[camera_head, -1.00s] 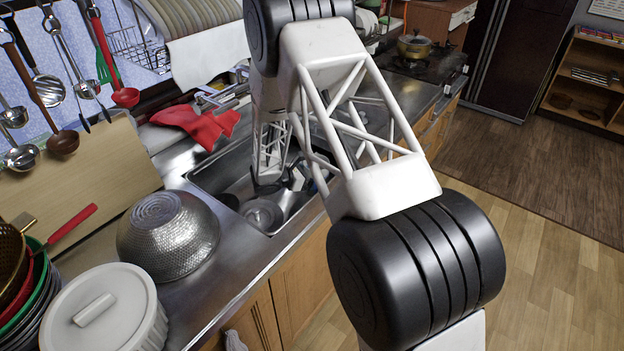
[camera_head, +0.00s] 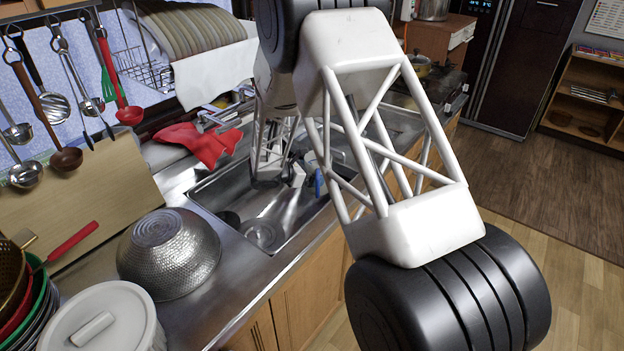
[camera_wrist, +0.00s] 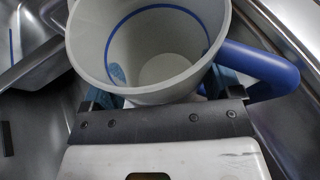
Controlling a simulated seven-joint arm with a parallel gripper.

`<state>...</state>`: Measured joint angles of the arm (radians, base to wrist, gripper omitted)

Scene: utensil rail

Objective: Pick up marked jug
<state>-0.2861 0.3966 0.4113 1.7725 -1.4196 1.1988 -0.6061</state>
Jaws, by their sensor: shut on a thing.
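The jug (camera_wrist: 95,40) fills the upper middle of the wrist view. It is pale grey with a blue ring inside, a blue patch low on its inner wall and a blue handle (camera_wrist: 262,72) to the right. I look down into it and it appears empty. My gripper (camera_wrist: 165,97) is shut on the jug, with a finger on either side of its near lower part; the grip contact is partly hidden. In the head view my gripper (camera_head: 275,178) is over the sink, mostly behind my arm, and the blue handle (camera_head: 318,183) shows beside it.
The steel sink (camera_head: 205,195) surrounds the gripper, with a glass-like round item (camera_head: 262,235) on its floor. A metal colander (camera_head: 165,255), a white lidded pot (camera_head: 115,310) and red gloves (camera_head: 205,143) lie around it. Ladles hang from the rail at left.

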